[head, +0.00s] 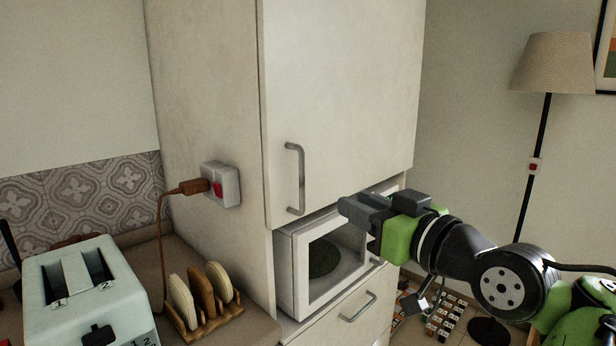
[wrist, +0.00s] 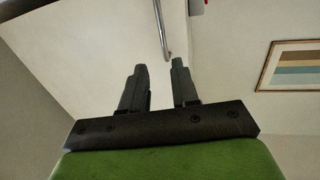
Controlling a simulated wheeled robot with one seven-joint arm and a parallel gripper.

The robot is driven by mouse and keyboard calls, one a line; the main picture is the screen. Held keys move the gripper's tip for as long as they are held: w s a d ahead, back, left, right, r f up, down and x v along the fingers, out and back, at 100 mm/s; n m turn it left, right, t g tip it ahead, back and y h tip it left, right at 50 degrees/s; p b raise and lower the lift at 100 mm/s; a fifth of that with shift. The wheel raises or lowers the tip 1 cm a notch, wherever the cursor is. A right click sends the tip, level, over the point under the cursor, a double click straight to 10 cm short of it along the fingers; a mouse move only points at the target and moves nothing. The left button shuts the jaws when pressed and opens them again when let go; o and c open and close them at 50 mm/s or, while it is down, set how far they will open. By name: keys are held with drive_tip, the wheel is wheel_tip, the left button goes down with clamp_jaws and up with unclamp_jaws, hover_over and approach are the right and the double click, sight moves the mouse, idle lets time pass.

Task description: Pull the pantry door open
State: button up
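The pantry door (head: 345,90) is a tall pale cabinet door above the microwave, and it looks closed. Its grey bar handle (head: 297,178) stands upright near the door's lower left corner. My gripper (head: 345,207) is in front of the cabinet, to the right of and a little below the handle, apart from it. In the wrist view the two dark fingers of my gripper (wrist: 158,82) are spread with nothing between them. There the handle (wrist: 162,35) shows beyond the fingertips, and the door (wrist: 95,35) fills the upper left.
A white microwave (head: 300,270) sits in the nook below the door, with a drawer handle (head: 358,306) under it. A toaster (head: 85,285) and a rack of bread slices (head: 205,320) stand on the counter at left. A floor lamp (head: 552,62) stands at right.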

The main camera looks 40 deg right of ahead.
drive_tip(key=p, duration=0.8)
approach(303, 180)
drive_tip(key=w, duration=0.3)
drive_tip(key=w+d, duration=0.1)
drive_tip(key=w, duration=0.3)
drive_tip(key=w+d, duration=0.1)
drive_tip(key=w, duration=0.2)
drive_tip(key=shift+w, duration=0.2)
clamp_jaws()
